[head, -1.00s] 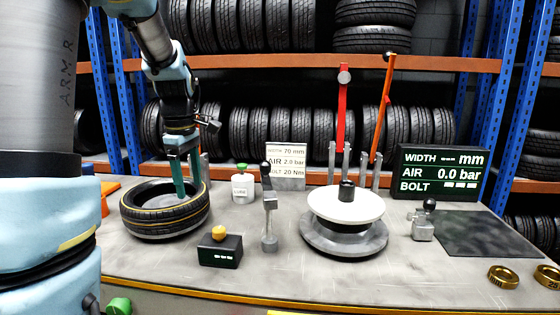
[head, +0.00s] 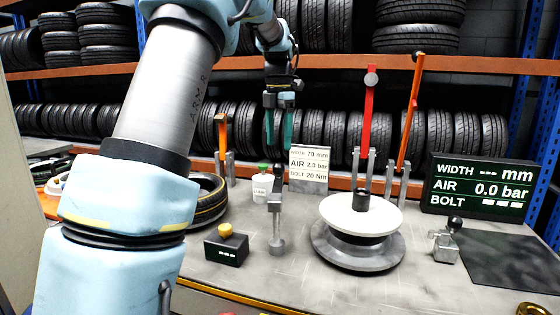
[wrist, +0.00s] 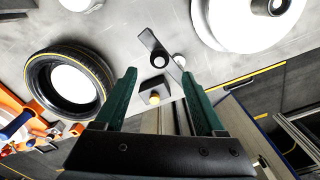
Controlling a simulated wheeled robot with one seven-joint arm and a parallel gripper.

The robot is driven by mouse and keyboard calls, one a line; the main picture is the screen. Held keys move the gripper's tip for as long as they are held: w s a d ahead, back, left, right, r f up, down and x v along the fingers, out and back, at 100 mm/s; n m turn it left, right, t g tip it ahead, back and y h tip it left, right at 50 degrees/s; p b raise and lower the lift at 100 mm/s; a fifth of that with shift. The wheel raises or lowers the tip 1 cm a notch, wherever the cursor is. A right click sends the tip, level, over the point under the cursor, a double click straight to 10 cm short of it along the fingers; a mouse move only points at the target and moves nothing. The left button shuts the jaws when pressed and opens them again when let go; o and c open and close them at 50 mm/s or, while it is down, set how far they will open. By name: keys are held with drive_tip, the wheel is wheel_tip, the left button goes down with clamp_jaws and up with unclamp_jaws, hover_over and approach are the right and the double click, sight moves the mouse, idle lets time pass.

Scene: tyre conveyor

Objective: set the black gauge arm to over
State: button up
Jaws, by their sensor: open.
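A grey post (head: 277,241) stands on the bench with a flat arm and a black knob (head: 277,170) at its top. I take this for the gauge arm, but cannot tell which setting it is at. In the wrist view its flat arm (wrist: 149,41) lies slanted, ahead of and between my fingers. My gripper (head: 278,148) is open and empty. Its green fingers hang just above the knob in the head view, apart from it as far as I can tell.
A black box with a yellow button (head: 226,246) stands left of the post. A white-topped wheel stand (head: 358,216) is to the right, with a small black-knobbed lever block (head: 446,244) beyond. A tyre (head: 208,201) lies at left. A white bottle (head: 262,188) stands behind.

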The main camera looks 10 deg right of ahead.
wheel_tip(320, 180, down, 7)
drive_tip(key=shift+a+r+p, duration=0.1)
drive_tip(key=shift+p, duration=0.4)
clamp_jaws()
idle(0.4)
idle(0.8)
